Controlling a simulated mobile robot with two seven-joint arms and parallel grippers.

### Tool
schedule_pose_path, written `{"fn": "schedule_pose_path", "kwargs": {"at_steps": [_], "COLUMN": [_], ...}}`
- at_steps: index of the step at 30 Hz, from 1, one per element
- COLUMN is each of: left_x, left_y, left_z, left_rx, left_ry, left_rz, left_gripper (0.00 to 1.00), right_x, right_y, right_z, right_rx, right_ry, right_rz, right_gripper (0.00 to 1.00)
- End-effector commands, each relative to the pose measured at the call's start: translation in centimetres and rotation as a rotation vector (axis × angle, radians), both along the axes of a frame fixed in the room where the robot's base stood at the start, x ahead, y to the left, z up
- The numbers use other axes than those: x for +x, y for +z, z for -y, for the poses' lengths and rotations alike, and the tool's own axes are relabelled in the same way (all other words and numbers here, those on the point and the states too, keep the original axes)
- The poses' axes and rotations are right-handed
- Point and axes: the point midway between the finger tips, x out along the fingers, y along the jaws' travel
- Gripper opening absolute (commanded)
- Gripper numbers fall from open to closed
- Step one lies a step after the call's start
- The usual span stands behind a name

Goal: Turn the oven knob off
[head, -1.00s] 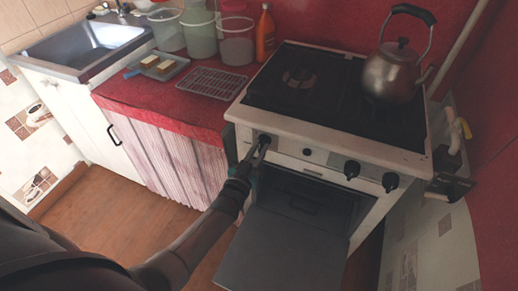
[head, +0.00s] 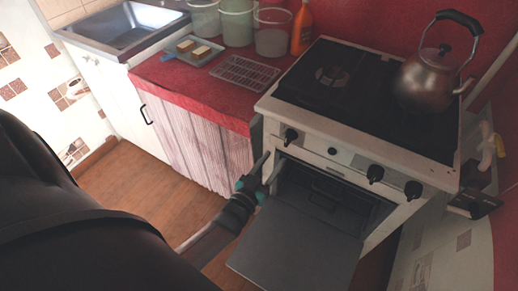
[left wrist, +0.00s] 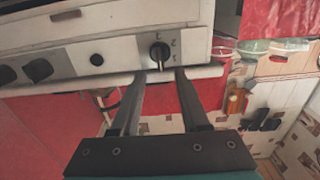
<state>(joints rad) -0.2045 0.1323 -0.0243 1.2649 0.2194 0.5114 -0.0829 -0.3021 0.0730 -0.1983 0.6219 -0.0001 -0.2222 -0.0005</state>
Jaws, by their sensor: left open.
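The white stove (head: 365,155) has black knobs along its front panel. The leftmost knob (head: 290,136) stands apart from the other two, (head: 375,173) and (head: 413,190). My left gripper (head: 264,167) is open and empty, below and left of that knob in the head view. In the left wrist view the knob (left wrist: 160,52) lies just beyond and between the spread fingertips of the gripper (left wrist: 159,73), apart from them. Numbers show around it, and a light brownish mark is on its lower part. My right gripper is not in view.
The oven door (head: 300,240) hangs open below the panel, close to my left gripper. A kettle (head: 427,80) stands on the cooktop. A red counter (head: 190,90) with a wire rack (head: 245,72) and several tubs lies to the left. The wooden floor is clear.

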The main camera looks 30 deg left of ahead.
Motion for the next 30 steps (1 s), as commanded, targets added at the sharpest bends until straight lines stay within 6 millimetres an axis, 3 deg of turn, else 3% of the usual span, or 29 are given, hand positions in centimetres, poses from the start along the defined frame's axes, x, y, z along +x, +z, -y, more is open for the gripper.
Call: {"fn": "schedule_pose_path", "kwargs": {"at_steps": [6,12,30], "left_x": [-4.4,-6.6,-7.2], "left_y": [0.0,0.0,0.0], "left_z": [0.3,0.4,0.4], "left_rx": [-0.001,-0.001,-0.001], "left_ry": [0.000,0.001,0.000], "left_rz": [-0.002,0.000,0.001], "left_gripper": [0.45,0.45,0.45], "right_x": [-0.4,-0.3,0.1], "right_y": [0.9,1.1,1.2], "right_z": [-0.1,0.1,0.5], "right_rx": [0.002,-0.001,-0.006], "right_ry": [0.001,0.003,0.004], "right_rz": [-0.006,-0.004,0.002], "right_gripper": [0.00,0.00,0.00]}}
